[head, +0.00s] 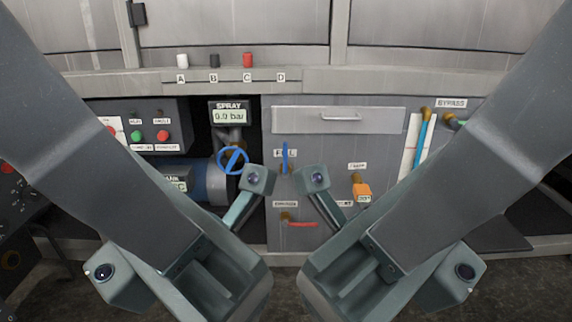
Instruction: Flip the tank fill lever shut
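The tank fill lever (285,157) is a thin blue handle standing upright on the grey front panel (335,150). A small label behind it seems to read FILL and is partly covered by the handle. My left gripper (186,228) is at lower left, with its finger ends spread apart and nothing between them. Its inner tip shows just left of and below the lever. My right gripper (388,228) mirrors it at lower right, open and empty, with its inner tip right of and below the lever. Neither seems to touch the lever.
A blue valve wheel (232,160) sits left of the lever under the SPRAY display (229,116), which reads 0.0 bar. An orange handle (362,191) is to the right and a red handle (301,224) below. A drawer-like plate (338,119) is above.

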